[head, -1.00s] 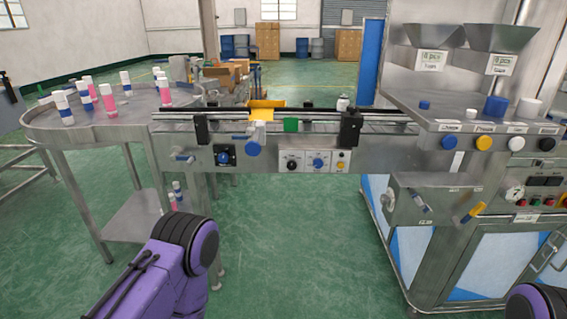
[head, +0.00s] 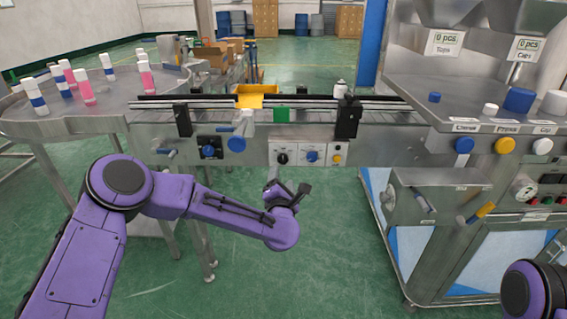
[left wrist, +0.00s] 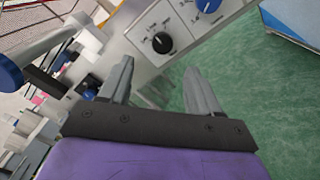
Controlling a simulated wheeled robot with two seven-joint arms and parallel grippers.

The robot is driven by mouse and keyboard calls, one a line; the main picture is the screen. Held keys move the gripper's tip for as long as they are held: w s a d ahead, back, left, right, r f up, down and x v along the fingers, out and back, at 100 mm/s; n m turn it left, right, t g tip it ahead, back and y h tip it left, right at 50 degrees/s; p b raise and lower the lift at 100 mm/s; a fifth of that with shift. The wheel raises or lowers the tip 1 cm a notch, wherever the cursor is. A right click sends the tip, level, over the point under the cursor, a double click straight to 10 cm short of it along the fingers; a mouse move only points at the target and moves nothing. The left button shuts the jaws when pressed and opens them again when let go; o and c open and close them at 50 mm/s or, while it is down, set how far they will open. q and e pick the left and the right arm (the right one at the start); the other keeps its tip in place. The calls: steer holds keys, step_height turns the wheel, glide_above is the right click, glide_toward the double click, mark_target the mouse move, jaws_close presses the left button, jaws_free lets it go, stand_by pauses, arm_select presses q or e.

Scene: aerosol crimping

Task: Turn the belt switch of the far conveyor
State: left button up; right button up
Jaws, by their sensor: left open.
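The far conveyor (head: 385,150) carries a small control panel (head: 299,145) on its front, with a black knob (head: 283,158), a blue knob (head: 312,156) and a yellow button (head: 337,158). The labels are too small to read, so I cannot tell which is the belt switch. My left gripper (head: 286,182) is just below the panel, open and empty. In the left wrist view the open fingers (left wrist: 158,68) point toward the black knob (left wrist: 162,42), apart from it; the blue knob (left wrist: 208,5) is at the top edge. My right gripper is out of view.
A blue handwheel (head: 236,144) and another blue knob (head: 208,152) stick out left of the panel. A round table (head: 50,125) with several bottles stands left. A machine with hoppers (head: 460,90) stands right. Open green floor (head: 340,240) lies below the conveyor.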

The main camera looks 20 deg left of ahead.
mark_target(283, 160)
arm_select(q)
steer(key=x, duration=0.5)
steer(key=p+x, duration=0.1)
steer(key=x, duration=0.3)
steer(key=shift+w+f, duration=0.25)
steer(key=shift+w, duration=0.15)
steer(key=c, duration=1)
